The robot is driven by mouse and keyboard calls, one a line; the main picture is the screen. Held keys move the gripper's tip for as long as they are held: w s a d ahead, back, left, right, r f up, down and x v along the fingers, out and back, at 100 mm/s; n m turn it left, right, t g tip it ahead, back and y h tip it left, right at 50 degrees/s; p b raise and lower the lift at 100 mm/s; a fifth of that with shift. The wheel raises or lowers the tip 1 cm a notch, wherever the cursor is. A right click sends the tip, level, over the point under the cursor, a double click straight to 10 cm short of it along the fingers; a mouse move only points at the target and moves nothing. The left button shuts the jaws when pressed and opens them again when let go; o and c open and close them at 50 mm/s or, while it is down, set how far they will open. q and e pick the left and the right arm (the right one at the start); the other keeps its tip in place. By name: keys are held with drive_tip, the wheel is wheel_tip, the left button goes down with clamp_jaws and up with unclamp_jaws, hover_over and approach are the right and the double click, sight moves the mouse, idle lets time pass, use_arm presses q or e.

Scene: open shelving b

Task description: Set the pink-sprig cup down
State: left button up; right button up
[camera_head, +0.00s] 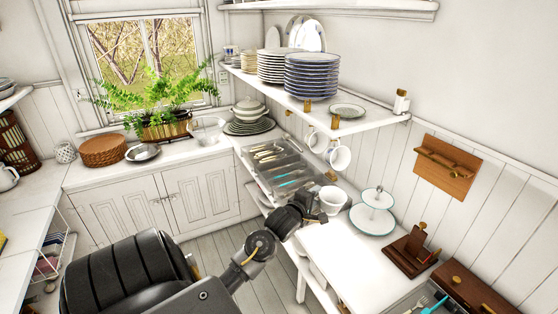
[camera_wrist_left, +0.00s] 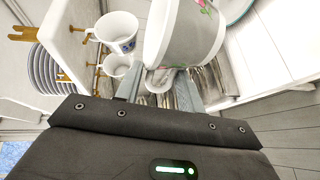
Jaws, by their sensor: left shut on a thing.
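The pink-sprig cup (camera_head: 333,200) is white, and its pink flower with green leaves shows in the wrist view (camera_wrist_left: 190,35). My left gripper (camera_head: 314,210) is shut on it. In the wrist view the fingers (camera_wrist_left: 160,90) close around the cup's handle, and the cup body lies beyond the fingertips. In the head view the cup is over or on the near end of the white counter (camera_head: 350,260), left of the tiered stand. I cannot tell whether its base touches the surface. My right gripper is not in view.
A two-tier stand (camera_head: 372,222) is close on the cup's right. Two white cups (camera_head: 340,157) hang from hooks under the plate shelf (camera_head: 365,122). A cutlery tray (camera_head: 275,165) lies behind. A brown wooden holder (camera_head: 408,255) is nearer right. The counter front is bare.

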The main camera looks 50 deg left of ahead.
use_arm(q)
drive_tip(key=s+d+m+h+b, duration=0.1)
drive_tip(key=s+d+h+b, duration=0.15)
drive_tip(key=d, duration=0.85)
drive_tip(key=s+d+m+h+b, duration=0.1)
drive_tip(key=s+d+m, duration=0.15)
drive_tip(key=d, duration=0.75)
drive_tip(key=s+d+f+h+b, duration=0.1)
drive_tip(key=s+d+f+b, duration=0.3)
drive_tip(key=b, duration=0.7)
wheel_tip(320, 180, down, 2)
drive_tip(key=shift+s+d+t, duration=0.15)
drive_tip(key=shift+d+t, duration=0.15)
drive_tip(key=shift+d, duration=0.45)
drive_tip(key=shift+a, duration=0.1)
